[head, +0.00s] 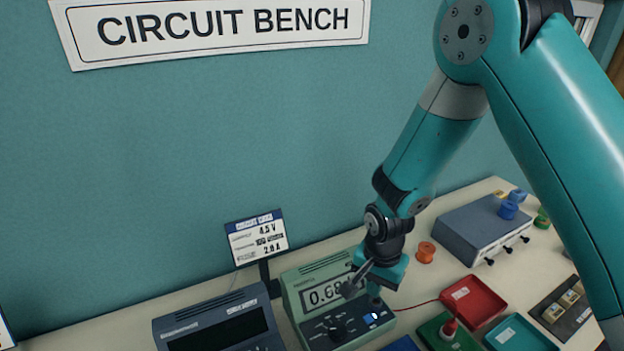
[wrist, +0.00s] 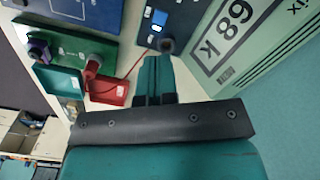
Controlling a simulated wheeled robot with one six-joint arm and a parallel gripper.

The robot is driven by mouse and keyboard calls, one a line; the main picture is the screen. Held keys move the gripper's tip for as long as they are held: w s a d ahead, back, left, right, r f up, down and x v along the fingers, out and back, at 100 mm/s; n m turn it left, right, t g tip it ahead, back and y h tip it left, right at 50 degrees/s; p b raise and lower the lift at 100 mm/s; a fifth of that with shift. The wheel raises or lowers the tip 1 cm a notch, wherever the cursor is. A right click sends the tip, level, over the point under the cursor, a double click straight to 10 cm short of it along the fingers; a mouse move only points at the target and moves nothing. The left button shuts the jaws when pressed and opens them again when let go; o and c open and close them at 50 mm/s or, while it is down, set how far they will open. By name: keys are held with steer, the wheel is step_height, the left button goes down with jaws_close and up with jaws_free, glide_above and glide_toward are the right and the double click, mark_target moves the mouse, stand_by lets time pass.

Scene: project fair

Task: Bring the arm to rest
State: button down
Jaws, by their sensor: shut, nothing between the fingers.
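My teal arm (head: 427,140) reaches down from the upper right in the head view. My gripper (head: 352,287) hangs in front of the green multimeter (head: 295,300) and hides the right part of its display. In the wrist view my gripper (wrist: 154,68) shows its fingers together with nothing held between them. The multimeter's display (wrist: 240,28) stands close at the right there, reading "68 K". I cannot tell whether the fingertips touch the meter.
A dark blue instrument (head: 215,325) and a small sign (head: 257,238) stand left of the meter. Right of it are an orange spool (head: 426,252), a grey-blue box (head: 470,232), a red tray (head: 474,300) and a teal tray (head: 520,335). The wall above is clear below the "CIRCUIT BENCH" sign (head: 210,30).

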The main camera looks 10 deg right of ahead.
steer(key=s+a+r+n+y+b, duration=0.35)
steer(key=s+r+n+b, duration=0.3)
steer(key=r, duration=0.35)
steer(key=s+r+n+b, duration=0.4)
steer(key=s+r+n, duration=0.2)
steer(key=s+n, duration=0.3)
steer(key=s+a, duration=0.1)
steer(key=s, duration=0.2)
steer(key=shift+y, duration=0.35)
